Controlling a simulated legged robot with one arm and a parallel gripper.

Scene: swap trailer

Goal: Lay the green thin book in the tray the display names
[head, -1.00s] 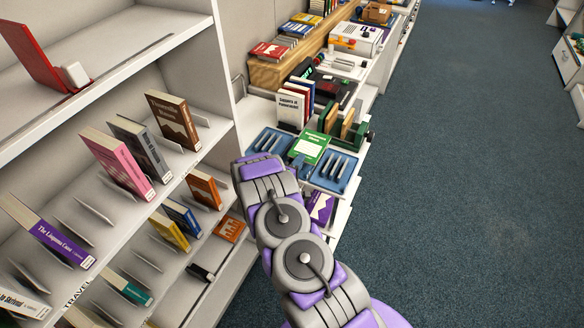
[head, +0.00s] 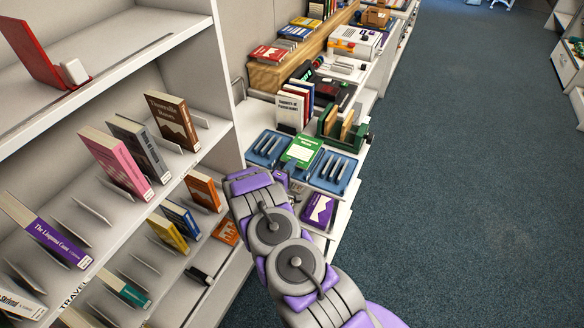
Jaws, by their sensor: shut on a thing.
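The green thin book (head: 303,150) is face up between two blue slotted trays, the left tray (head: 252,160) and the right tray (head: 349,186). A blue edge shows around the book, but I cannot tell whether it touches a tray there. My gripper (head: 288,174) is at the book's near edge, shut on it. The fingers are small and partly hidden by my wrist. A small dark device with a green mark (head: 303,71) stands behind; I cannot read any tray name on it.
An upright row of books (head: 291,110) and a green holder with brown books (head: 345,127) stand behind the trays. A purple book (head: 318,210) lies nearer, on a lower level. The bookcase (head: 225,60) is close on the left. Carpet (head: 460,180) is clear on the right.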

